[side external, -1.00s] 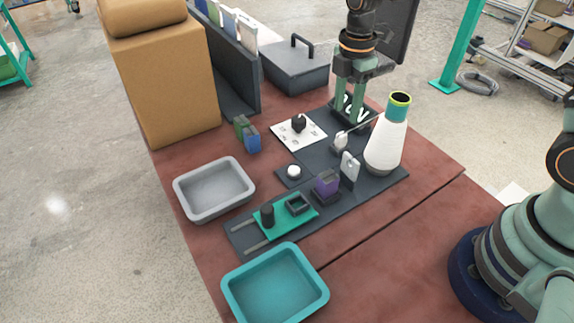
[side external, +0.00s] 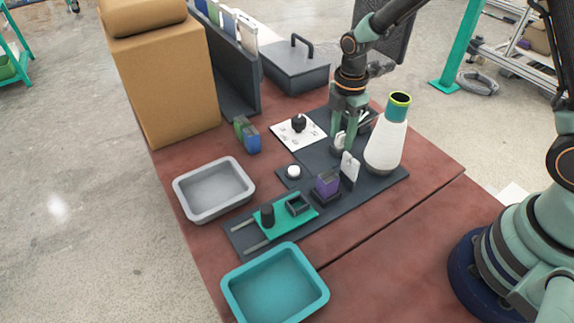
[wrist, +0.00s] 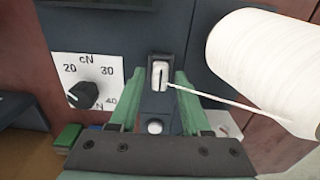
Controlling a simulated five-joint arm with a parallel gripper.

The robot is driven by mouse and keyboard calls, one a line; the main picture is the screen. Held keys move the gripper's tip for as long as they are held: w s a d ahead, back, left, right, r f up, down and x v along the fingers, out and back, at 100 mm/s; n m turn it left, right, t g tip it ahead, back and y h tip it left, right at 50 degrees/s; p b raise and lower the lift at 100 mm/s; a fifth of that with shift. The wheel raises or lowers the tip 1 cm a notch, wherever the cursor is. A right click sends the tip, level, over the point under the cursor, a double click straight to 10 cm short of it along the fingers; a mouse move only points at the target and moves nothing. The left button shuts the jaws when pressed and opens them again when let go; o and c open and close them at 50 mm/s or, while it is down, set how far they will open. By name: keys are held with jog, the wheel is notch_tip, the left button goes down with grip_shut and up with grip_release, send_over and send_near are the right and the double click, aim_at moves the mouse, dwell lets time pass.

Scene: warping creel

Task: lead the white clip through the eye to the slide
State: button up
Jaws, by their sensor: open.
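The white clip (wrist: 160,77) sits upright in a small dark holder in the wrist view, with a white thread running from it to the yarn cone (side external: 388,142). My gripper (wrist: 157,82) is open, its green fingers on either side of the clip with gaps. In the side view my gripper (side external: 345,140) is low at the clip (side external: 339,141), which it partly hides. The eye, an upright pale plate (side external: 350,168), stands just in front of the gripper. The teal slide (side external: 285,217) on its rails carries a black post and a square dark socket.
A purple block (side external: 327,183) stands near the eye. A white button (side external: 293,172) and a cN dial plate (side external: 298,132) lie left of the gripper. Grey tray (side external: 214,190), teal tray (side external: 275,285) and green and blue blocks (side external: 247,135) are further left and forward.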

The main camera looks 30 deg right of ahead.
grip_shut()
jog(key=shift+r, duration=0.65)
dwell(0.4)
jog(key=shift+r, duration=1.45)
jog(key=shift+r, duration=1.5)
jog(key=shift+r, duration=1)
